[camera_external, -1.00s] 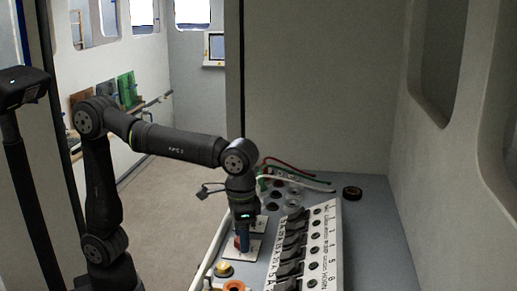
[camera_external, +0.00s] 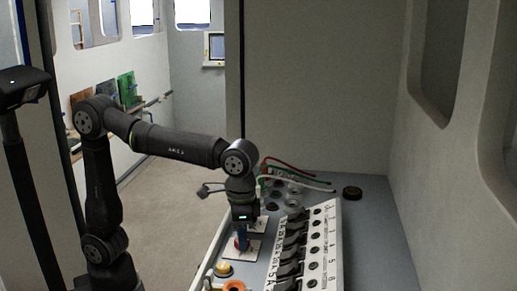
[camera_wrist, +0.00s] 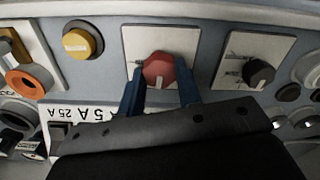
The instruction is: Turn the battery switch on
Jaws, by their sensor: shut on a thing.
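The battery switch (camera_wrist: 159,70) is a red knob on a white plate (camera_wrist: 185,42), seen in the wrist view at the upper middle. My gripper (camera_wrist: 160,92) points down at the panel, with its blue fingers on either side of the red knob and shut on it. In the external view my gripper (camera_external: 242,240) stands over the white plate (camera_external: 254,247), and the fingers hide most of the knob.
A black knob (camera_wrist: 259,73) on its own plate sits right of the red one. A yellow button (camera_wrist: 80,41) and an orange ring (camera_wrist: 26,82) are to the left. A row of black rocker switches (camera_external: 291,240) runs beside the plate. Cables (camera_external: 300,180) lie behind.

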